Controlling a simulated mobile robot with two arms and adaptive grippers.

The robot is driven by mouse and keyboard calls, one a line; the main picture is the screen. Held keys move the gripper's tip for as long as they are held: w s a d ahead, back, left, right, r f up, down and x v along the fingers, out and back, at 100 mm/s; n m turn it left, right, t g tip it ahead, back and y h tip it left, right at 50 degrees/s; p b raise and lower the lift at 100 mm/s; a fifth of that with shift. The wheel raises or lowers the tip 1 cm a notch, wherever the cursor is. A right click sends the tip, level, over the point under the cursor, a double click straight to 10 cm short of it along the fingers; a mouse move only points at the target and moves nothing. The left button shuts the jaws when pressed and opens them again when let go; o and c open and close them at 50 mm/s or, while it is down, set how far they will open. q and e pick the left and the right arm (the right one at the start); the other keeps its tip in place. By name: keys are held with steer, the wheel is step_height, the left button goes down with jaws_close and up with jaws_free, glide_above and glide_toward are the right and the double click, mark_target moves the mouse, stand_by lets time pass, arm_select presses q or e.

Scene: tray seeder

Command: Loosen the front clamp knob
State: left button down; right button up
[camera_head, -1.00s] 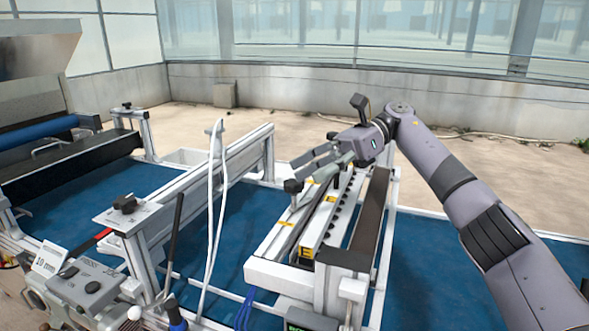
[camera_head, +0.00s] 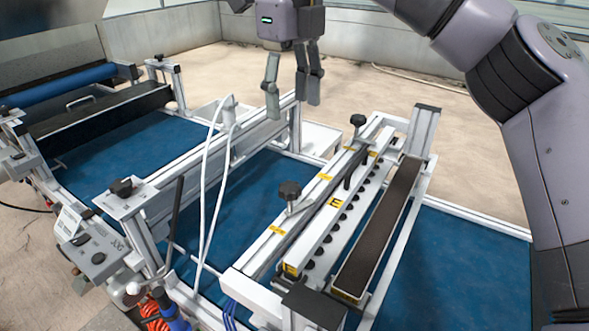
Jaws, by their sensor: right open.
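A black clamp knob (camera_head: 289,190) stands upright on a stem at the near part of the white seeder bar (camera_head: 318,228). A second black knob (camera_head: 357,120) stands at the bar's far end. My right gripper (camera_head: 294,108) hangs above and behind the nearer knob with its fingers pointing down. Its fingers are apart with nothing between them, and it touches neither knob. My left gripper is out of the view.
A dark brush strip (camera_head: 377,230) lies beside the bar on the right. White cables (camera_head: 212,165) rise left of it. Another rail bears a black knob (camera_head: 121,187) at left. The blue belt (camera_head: 445,270) is bare at right.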

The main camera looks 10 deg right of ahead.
glide_above(289, 186)
step_height(289, 186, down, 5)
step_height(289, 186, down, 11)
steer(key=shift+r+p, duration=0.15)
steer(key=shift+p, duration=0.65)
steer(key=shift+d+f, duration=0.1)
steer(key=shift+f, duration=0.35)
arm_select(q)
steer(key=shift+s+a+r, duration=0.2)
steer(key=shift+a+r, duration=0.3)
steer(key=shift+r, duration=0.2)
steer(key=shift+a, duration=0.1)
arm_select(e)
steer(key=shift+c, duration=0.7)
steer(key=c, duration=1)
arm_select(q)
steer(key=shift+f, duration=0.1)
